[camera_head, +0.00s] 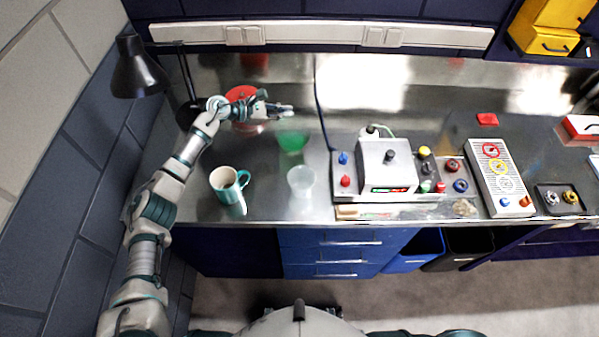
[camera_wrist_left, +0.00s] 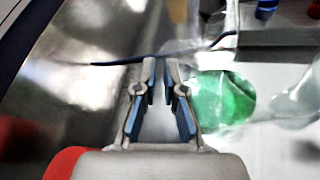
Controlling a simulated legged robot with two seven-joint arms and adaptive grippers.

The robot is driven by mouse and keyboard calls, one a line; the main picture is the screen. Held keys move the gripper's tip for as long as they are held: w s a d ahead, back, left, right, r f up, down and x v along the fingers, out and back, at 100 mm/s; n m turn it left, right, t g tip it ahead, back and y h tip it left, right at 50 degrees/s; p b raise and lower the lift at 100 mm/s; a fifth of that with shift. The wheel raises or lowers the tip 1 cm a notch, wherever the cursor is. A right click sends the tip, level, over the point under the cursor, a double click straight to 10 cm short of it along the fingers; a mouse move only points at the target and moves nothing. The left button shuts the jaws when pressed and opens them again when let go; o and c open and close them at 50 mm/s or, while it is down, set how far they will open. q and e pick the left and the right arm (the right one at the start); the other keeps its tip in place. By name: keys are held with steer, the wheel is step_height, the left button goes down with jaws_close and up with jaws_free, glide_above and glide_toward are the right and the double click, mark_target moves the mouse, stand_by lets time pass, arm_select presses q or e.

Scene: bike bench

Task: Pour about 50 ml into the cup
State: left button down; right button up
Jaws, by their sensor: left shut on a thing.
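A teal mug (camera_head: 228,185) with a pale inside stands at the left front of the steel bench. A clear cup (camera_head: 300,180) stands to its right. A clear vessel with green contents (camera_head: 292,141) stands behind the clear cup; it also shows in the wrist view (camera_wrist_left: 222,98), right of my fingers. My left gripper (camera_head: 284,108) is above the bench behind the green vessel. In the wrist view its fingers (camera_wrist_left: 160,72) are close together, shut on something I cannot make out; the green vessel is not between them. My right gripper is out of view.
A red round thing (camera_head: 241,93) lies behind my left wrist. A black lamp (camera_head: 136,68) stands at the left. A dark cable (camera_head: 319,100) runs down the bench. A control box (camera_head: 386,166) and a button panel (camera_head: 499,177) fill the right side.

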mark_target(288, 115)
arm_select(q)
steer(key=shift+s+d+r+m+p, duration=0.4)
steer(key=shift+r+p, duration=0.2)
steer(key=shift+p, duration=0.25)
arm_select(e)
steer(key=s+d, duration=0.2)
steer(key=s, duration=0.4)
arm_select(q)
steer(key=shift+m+t, duration=0.7)
steer(key=shift+t, duration=0.1)
steer(key=s+r+p, duration=0.1)
steer(key=p, duration=0.2)
steer(key=s+r+p, duration=0.1)
steer(key=s+p, duration=0.1)
steer(key=p, duration=0.1)
steer(key=shift+d+r, duration=0.35)
steer(key=shift+r, duration=0.05)
steer(key=shift+a, duration=0.15)
steer(key=shift+s+m, duration=0.35)
steer(key=shift+m, duration=0.05)
steer(key=r+p, duration=0.1)
steer(key=s+m+t+p, duration=0.1)
steer(key=p, duration=0.1)
steer(key=shift+a+r, duration=0.1)
steer(key=shift+r, duration=0.25)
steer(key=shift+s+d+r+m+t+h+p, duration=0.3)
steer(key=shift+s+d+r+m+t+p, duration=0.1)
steer(key=shift+m+p, duration=0.1)
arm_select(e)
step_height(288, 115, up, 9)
